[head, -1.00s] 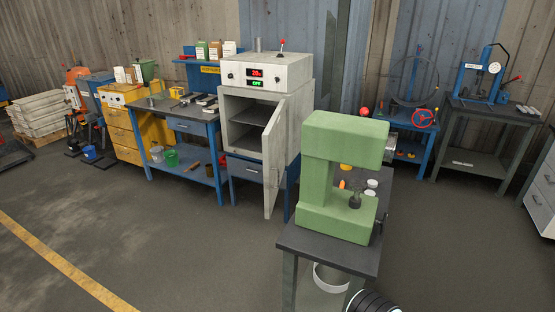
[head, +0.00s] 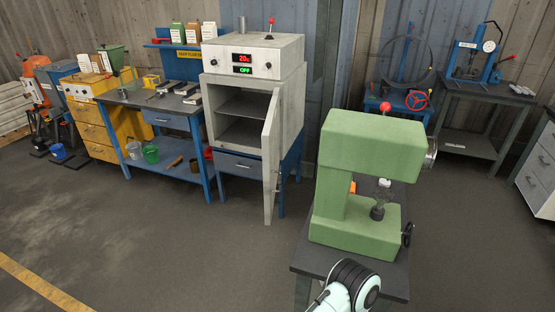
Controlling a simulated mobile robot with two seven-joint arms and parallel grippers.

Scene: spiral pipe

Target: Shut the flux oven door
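The flux oven (head: 252,54) is a pale grey box on a blue stand, left of centre in the head view. Its top panel has a red display and a green "OFF" display. Its door (head: 271,155) stands open, hinged on the right side and swung out toward me. A handle (head: 277,180) shows on the door's free edge. The oven's inside with its shelf (head: 245,106) is visible and looks empty. Part of one of my arms shows at the bottom edge, but neither gripper is in view.
A green press (head: 352,180) stands on a dark table (head: 385,275) in front, right of the oven door. A blue workbench (head: 165,105) with tools and buckets is left of the oven. The floor (head: 170,240) in front of the oven is clear.

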